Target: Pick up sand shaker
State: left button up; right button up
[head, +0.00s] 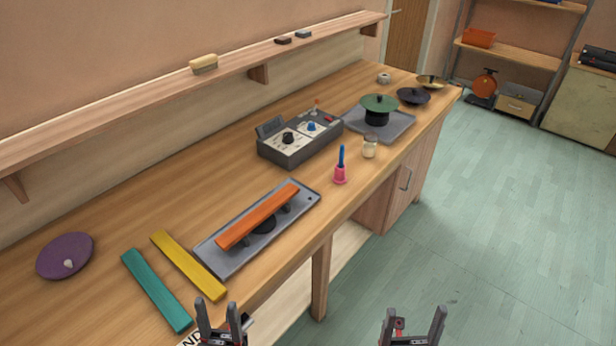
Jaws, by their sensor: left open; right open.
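A small jar-like shaker with pale contents and a darker lid, which looks like the sand shaker (370,147), stands upright on the wooden bench (130,222) near its front edge. It is between the pink bell with a blue handle (341,170) and the grey tray at the back right. My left gripper (220,312) is at the bottom of the view by the bench's front edge, open and empty. My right gripper (413,318) is at the bottom right over the floor, open and empty. Both are well apart from the shaker.
A grey control box (300,138) stands behind the bell. A grey tray with an orange bar (258,214) lies nearer, beside yellow (188,264) and teal (157,290) bars. A green lidded pot (379,104) stands behind the shaker. The floor (490,220) at right is clear.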

aim_at(371, 139)
jog(key=i+l+u, duration=0.35)
jog(key=l, duration=0.5)
jog(key=l+u, duration=0.35)
jog(key=l, duration=0.5)
jog(key=i+l+u, duration=0.1)
jog(key=l+u, duration=0.25)
jog(key=l, duration=0.6)
jog(key=i, duration=0.5)
